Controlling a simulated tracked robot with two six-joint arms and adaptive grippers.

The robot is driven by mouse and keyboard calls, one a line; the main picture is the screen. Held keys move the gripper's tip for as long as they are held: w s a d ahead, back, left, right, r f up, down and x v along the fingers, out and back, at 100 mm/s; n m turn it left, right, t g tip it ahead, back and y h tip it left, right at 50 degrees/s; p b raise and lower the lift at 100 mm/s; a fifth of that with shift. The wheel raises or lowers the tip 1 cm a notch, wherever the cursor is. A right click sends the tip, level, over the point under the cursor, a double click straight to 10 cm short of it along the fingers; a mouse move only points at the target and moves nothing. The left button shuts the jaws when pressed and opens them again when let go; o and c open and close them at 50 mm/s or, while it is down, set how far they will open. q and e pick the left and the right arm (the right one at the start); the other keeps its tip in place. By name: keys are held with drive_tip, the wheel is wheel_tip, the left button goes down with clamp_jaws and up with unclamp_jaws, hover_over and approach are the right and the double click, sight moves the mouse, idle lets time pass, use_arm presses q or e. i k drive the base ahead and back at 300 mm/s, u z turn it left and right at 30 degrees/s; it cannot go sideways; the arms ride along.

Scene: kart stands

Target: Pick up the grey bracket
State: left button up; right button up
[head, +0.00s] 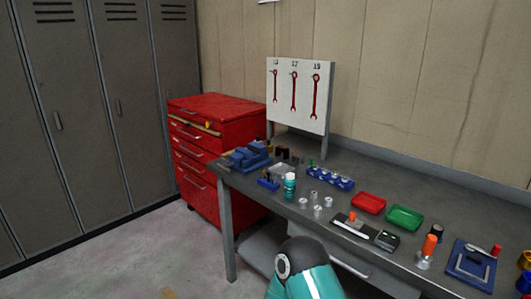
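What looks like the grey bracket (470,272), a thin angled piece, lies on a blue plate (464,252) at the right of the workbench in the head view. It is small, so its exact shape is hard to tell. A red-ended tool (495,251) lies at the plate's back right. Neither gripper is in view. Only a teal and black link of one of my arms shows at the bottom centre, well to the left of the bracket.
On the grey bench (335,180) stand a red tray (369,203), a green tray (404,218), an orange-handled tool (428,248), several metal cylinders and a blue vise (249,157). A red drawer cabinet (215,120) stands left, beside open floor. A wrench board (298,95) rises behind.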

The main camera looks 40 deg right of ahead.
sight(294, 154)
drive_tip(key=z, duration=0.2)
drive_tip(key=i, duration=1)
drive_tip(key=z, duration=0.75)
drive_tip(key=k, duration=0.75)
drive_tip(key=z, duration=0.2)
drive_tip(key=i, duration=0.8)
drive_tip(key=u, duration=0.1)
